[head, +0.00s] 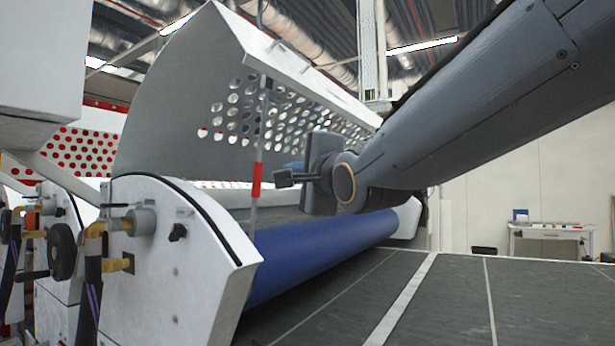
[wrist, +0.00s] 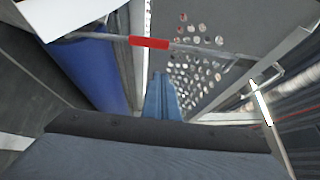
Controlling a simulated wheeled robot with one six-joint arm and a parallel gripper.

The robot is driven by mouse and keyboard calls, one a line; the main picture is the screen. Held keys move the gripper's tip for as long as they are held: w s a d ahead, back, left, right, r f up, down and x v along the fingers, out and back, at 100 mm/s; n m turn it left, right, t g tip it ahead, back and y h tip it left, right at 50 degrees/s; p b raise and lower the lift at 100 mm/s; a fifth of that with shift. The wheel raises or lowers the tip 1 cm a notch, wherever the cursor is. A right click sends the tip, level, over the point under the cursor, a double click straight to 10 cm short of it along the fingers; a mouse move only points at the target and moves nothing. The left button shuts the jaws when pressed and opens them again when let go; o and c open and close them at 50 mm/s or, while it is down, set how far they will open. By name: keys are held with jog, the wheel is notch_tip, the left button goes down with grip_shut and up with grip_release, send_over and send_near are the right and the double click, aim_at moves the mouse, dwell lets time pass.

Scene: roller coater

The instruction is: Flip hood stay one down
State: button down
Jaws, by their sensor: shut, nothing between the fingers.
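The hood stay (head: 254,195) is a thin grey rod with a red band, standing nearly upright between the white side housing and the raised hood (head: 185,110). In the wrist view the stay (wrist: 105,37) crosses the top, its red band (wrist: 149,42) just beyond my fingertips. My gripper (head: 280,178) is shut and empty, pointing left at the stay near the band's height. In the wrist view the blue fingers of my gripper (wrist: 158,78) are together, with a small visible gap to the rod. I cannot tell how far apart they are in depth.
A blue roller (head: 320,250) runs below my gripper, beside the dark conveyor bed (head: 390,300). The white side housing (head: 185,260) with knobs and yellow fittings stands at left. The hood's perforated panel (head: 270,115) lies behind. The conveyor's top is clear.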

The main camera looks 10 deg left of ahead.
jog(key=w+a+r+p, duration=0.1)
jog(key=w+a+p, duration=0.2)
jog(key=a, duration=0.2)
jog(key=shift+w+a, duration=0.25)
jog(key=shift+a, duration=0.15)
